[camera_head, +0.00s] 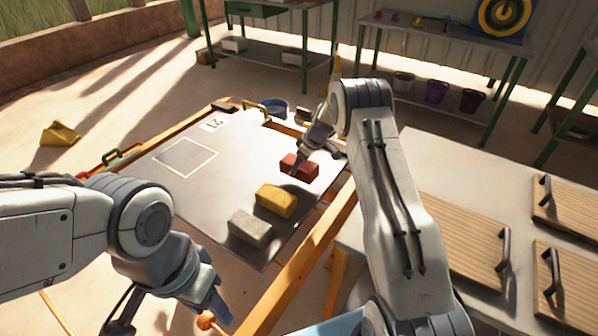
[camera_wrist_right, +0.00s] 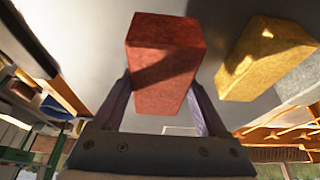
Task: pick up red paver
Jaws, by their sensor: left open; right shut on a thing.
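The red paver (camera_head: 299,167) is at the far right part of the grey work board (camera_head: 165,205) in the head view. My right gripper (camera_head: 297,169) is at it, with its fingers shut on the paver's sides. In the right wrist view the red paver (camera_wrist_right: 163,60) sits between the two fingers of the gripper (camera_wrist_right: 164,108). I cannot tell whether the paver is clear of the board. My left gripper (camera_head: 212,308) is open and empty, low at the front, apart from the pavers.
A yellow paver (camera_head: 276,201) and a grey paver (camera_head: 250,228) lie in a row nearer than the red one. A square outline (camera_head: 185,158) on the board's left is empty. A table with wooden panels (camera_head: 465,240) stands at right.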

